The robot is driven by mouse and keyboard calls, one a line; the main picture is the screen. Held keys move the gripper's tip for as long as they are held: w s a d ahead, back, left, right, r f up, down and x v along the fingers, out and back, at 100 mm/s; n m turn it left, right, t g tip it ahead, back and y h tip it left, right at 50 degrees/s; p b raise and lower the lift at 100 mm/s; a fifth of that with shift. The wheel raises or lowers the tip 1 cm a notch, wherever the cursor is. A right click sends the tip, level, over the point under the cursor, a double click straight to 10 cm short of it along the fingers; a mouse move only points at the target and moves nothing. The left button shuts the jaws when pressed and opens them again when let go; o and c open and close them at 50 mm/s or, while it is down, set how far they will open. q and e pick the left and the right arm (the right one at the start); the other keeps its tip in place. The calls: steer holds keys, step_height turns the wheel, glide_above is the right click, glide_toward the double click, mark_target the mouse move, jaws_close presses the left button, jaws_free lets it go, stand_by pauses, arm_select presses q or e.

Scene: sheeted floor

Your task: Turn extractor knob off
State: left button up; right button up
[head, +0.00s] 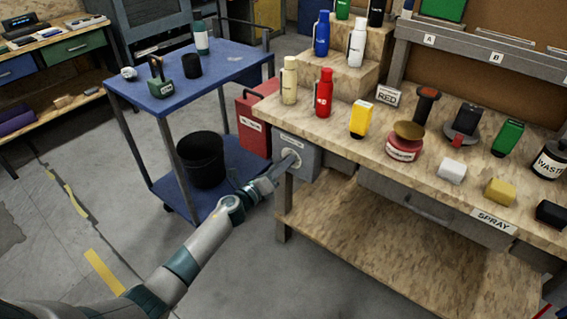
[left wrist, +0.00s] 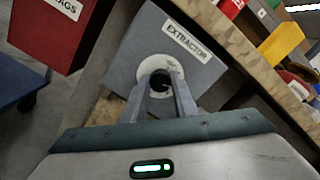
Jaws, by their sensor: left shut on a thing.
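The extractor box (head: 311,160) is a grey box under the left end of the wooden workbench. In the left wrist view the box (left wrist: 207,78) carries a label (left wrist: 188,42) reading EXTRACTOR. A round pale dial plate (left wrist: 161,66) with a dark knob (left wrist: 160,79) at its centre sits on its face. My left gripper (head: 289,160) reaches the box front, and its two fingers (left wrist: 163,88) are shut around the knob. The fingers partly hide the knob, so I cannot tell its setting. My right gripper is in neither view.
A red box (head: 253,128) stands left of the extractor, also in the left wrist view (left wrist: 62,32). A blue cart (head: 150,120) with a black bin (head: 201,160) is further left. The bench top (head: 335,125) holds several bottles and blocks. Floor in front is open.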

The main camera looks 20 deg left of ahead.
arm_select(q)
steer(key=n+p, duration=0.3)
steer(key=n, duration=1.1)
steer(key=shift+f+p, duration=0.2)
steer(key=shift+p, duration=0.1)
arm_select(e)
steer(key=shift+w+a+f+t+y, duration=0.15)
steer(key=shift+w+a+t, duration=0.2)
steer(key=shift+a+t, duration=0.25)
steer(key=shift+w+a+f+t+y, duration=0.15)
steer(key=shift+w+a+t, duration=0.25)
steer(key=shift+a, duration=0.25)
arm_select(q)
steer(key=o, duration=1.1)
steer(key=shift+a, duration=0.1)
steer(key=shift+c, duration=0.2)
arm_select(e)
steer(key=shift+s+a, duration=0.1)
arm_select(q)
steer(key=shift+s, duration=0.15)
